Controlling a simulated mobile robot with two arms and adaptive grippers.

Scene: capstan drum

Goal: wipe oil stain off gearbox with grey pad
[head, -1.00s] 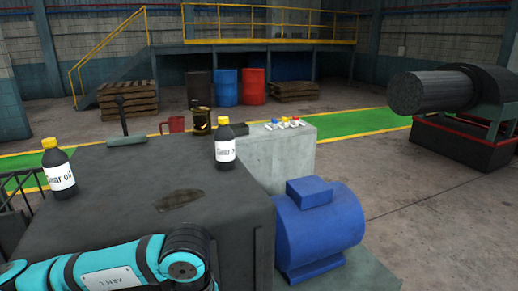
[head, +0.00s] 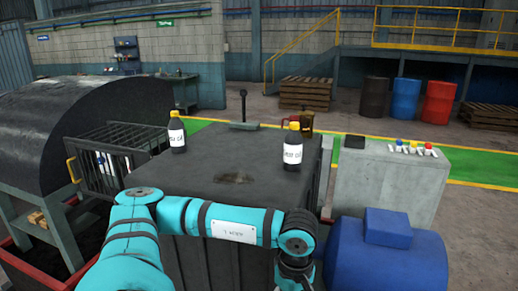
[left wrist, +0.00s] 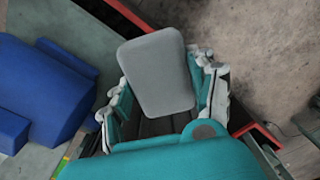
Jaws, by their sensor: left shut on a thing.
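The gearbox (head: 180,192) is a dark grey block with a flat top. A brown oil stain (head: 232,178) lies near the middle of that top. My left arm reaches across in front of the gearbox. Its gripper, partly cut off at the bottom of the head view (head: 296,272), hangs beside the gearbox's right front, away from the stain. In the left wrist view my left gripper (left wrist: 160,92) is shut on the grey pad (left wrist: 157,70), a rounded flat block. The pad is not visible in the head view. My right gripper is in neither view.
Two oil bottles (head: 177,133) (head: 292,148) stand on the gearbox top, at the back left and right. A lever (head: 243,108) rises at the back. A blue motor (head: 375,252) stands at the right. A control block (head: 385,185) with coloured knobs is behind it.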

